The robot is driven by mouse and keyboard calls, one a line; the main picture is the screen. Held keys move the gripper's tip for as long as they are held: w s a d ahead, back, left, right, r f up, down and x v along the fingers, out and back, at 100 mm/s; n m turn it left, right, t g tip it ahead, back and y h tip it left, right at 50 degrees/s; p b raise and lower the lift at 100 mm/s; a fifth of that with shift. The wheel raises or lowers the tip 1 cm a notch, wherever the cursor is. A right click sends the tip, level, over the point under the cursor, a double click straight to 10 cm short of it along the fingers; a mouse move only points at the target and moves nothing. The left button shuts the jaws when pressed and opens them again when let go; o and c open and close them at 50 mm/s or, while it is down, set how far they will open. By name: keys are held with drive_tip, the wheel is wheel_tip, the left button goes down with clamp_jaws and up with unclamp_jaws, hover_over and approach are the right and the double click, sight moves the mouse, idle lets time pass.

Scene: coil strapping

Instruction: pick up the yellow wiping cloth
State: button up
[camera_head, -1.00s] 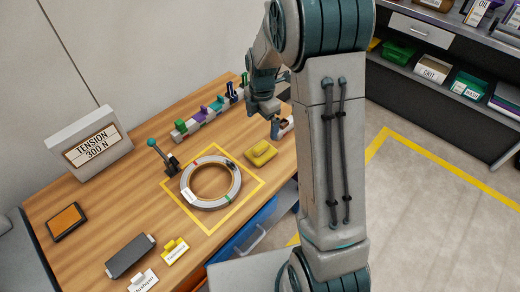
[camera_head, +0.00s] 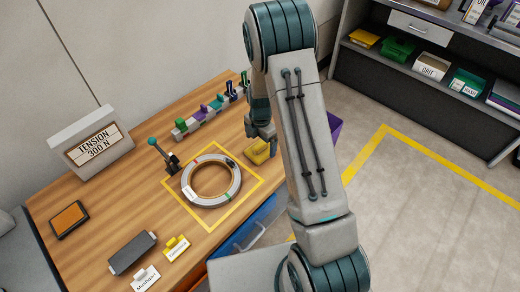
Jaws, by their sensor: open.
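The yellow wiping cloth (camera_head: 258,152) lies folded on the wooden table, just right of the ring-shaped coil. My gripper (camera_head: 262,146) is low over the cloth, at its right and upper side. It partly hides the cloth. The jaws are open, but the fingertips are small and I cannot tell whether they touch the cloth.
The steel coil (camera_head: 188,192) lies inside a yellow marked square. A lever with a teal knob (camera_head: 152,142) stands behind it. A rack of coloured clips (camera_head: 203,117) runs along the back. A tension sign (camera_head: 92,143) stands left. A purple bin (camera_head: 334,127) shows behind my arm.

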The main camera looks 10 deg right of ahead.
sight(260, 145)
drive_tip(key=shift+w+f, duration=0.1)
drive_tip(key=shift+f, duration=1.6)
drive_tip(key=shift+c, duration=0.4)
drive_tip(key=c, duration=1)
drive_tip(key=shift+r, duration=0.2)
drive_tip(key=shift+r, duration=0.6)
wheel_tip(260, 145, up, 2)
drive_tip(key=shift+r+b, duration=0.25)
drive_tip(key=shift+b, duration=0.1)
drive_tip(key=w+d+r, duration=0.1)
drive_tip(key=d+r, duration=0.1)
drive_tip(key=d, duration=0.1)
drive_tip(key=w+d+r+b, duration=0.1)
drive_tip(key=d+r, duration=0.1)
drive_tip(key=d, duration=0.2)
drive_tip(key=w+d+r+b, duration=0.1)
drive_tip(key=d+r, duration=0.2)
drive_tip(key=d, duration=0.1)
drive_tip(key=shift+w+d, duration=0.15)
